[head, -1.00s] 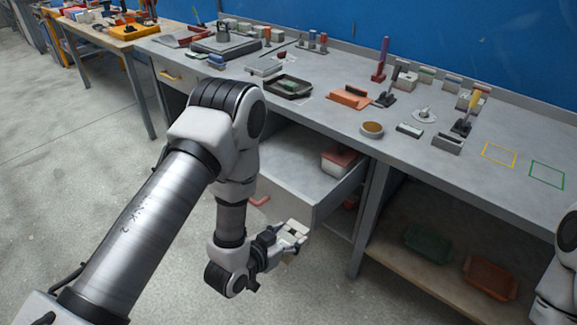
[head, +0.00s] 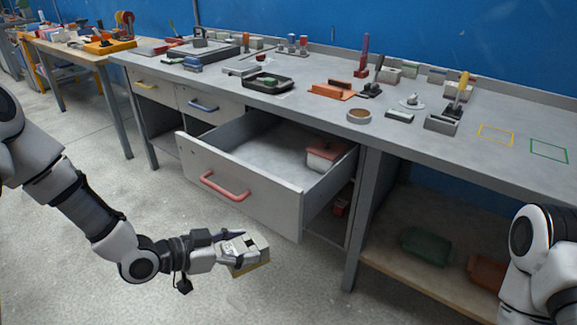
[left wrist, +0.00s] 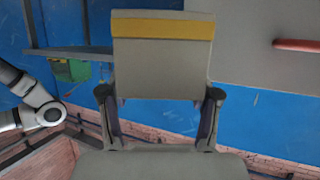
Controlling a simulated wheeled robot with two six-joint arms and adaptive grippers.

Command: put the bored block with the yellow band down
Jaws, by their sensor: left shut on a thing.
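My left gripper (head: 232,246) is shut on the bored block with the yellow band (head: 252,258) and holds it in the air in front of the bench, over the floor. In the left wrist view the block (left wrist: 161,62) is pale grey with a yellow band (left wrist: 162,28) across its far end, and the two fingers (left wrist: 160,122) grip its sides. I cannot make out its bore. My right gripper is out of view; only part of my right arm shows at the right edge of the head view.
A drawer with a pink handle (head: 224,186) stands open behind the gripper, with a red-lidded box (head: 324,155) inside. The bench top (head: 470,165) holds several tools and blocks. Yellow (head: 496,135) and green (head: 549,150) outlines at its right are empty.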

